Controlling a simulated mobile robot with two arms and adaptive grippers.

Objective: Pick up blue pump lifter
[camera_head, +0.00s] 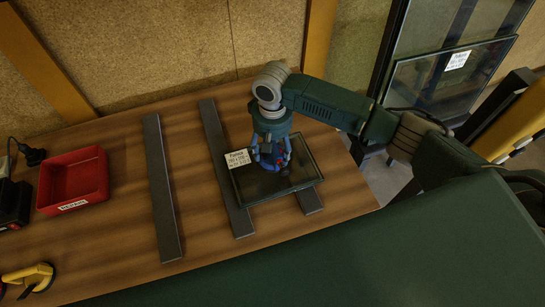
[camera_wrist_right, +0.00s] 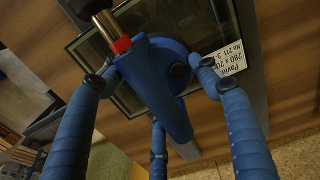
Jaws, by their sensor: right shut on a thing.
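The blue pump lifter (camera_head: 268,166) is on or just above a framed glass pane (camera_head: 300,178) on the wooden table. My right gripper (camera_head: 270,152) comes down on it from above, with its fingers around it. In the right wrist view the lifter (camera_wrist_right: 158,88) shows large, with a blue body, a red band and a metal end. The fingers of my right gripper (camera_wrist_right: 155,100) close around its body. Whether the lifter's suction base touches the glass is hidden. My left gripper is not in view.
Dark bars (camera_head: 163,190) lie across the table (camera_head: 110,240), some under the pane. A red bin (camera_head: 73,180), a black device (camera_head: 12,200) and a yellow-handled tool (camera_head: 30,278) are at the left. A larger glass pane (camera_head: 445,75) stands at the back right.

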